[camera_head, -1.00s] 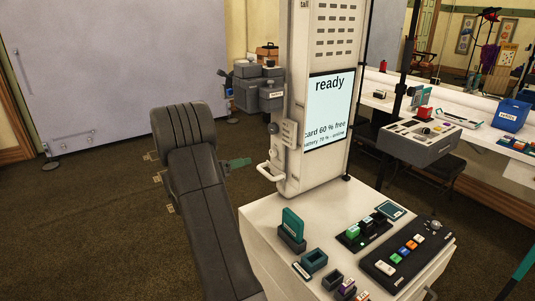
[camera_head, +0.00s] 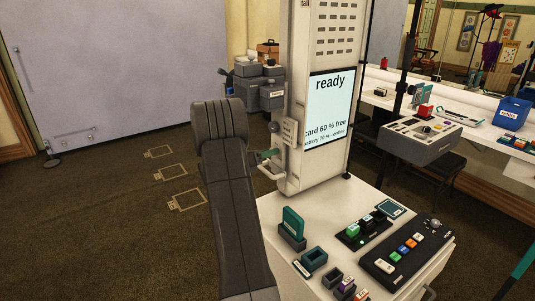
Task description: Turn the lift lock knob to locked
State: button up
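A white column (camera_head: 297,172) with a lit "ready" screen (camera_head: 331,108) rises from a white cabinet. A small dark round knob (camera_head: 273,128) sits on the column's left side, beside a small label plate (camera_head: 289,131); it looks like the lift lock knob. Its setting is too small to read. A white handle bar (camera_head: 270,172) juts out below it. My dark arm runs up the middle, and a green part of my gripper (camera_head: 268,154) shows past its right edge, just below the knob and near the handle. The fingers are mostly hidden; contact cannot be told.
The cabinet top (camera_head: 330,222) carries a green block in a holder (camera_head: 292,226), small bins and a panel of coloured buttons (camera_head: 406,249). A grey console (camera_head: 422,139) stands at right. The carpet (camera_head: 110,235) at left is open.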

jog(key=c, duration=0.7)
jog(key=shift+c, duration=0.2)
jog(key=shift+f+m+b, duration=0.1)
jog(key=shift+m+b, duration=0.2)
jog(key=shift+b, duration=0.1)
jog(key=m+b, duration=0.3)
jog(key=b, duration=0.1)
jog(key=shift+f, duration=0.15)
jog(key=m+b, duration=1.3)
jog(key=b, duration=0.3)
jog(key=shift+s+d+m+y, duration=0.1)
jog(key=shift+s+m+y, duration=0.05)
jog(key=shift+m+y, duration=0.2)
jog(key=shift+r+m+b, duration=0.25)
jog(key=shift+b, duration=0.05)
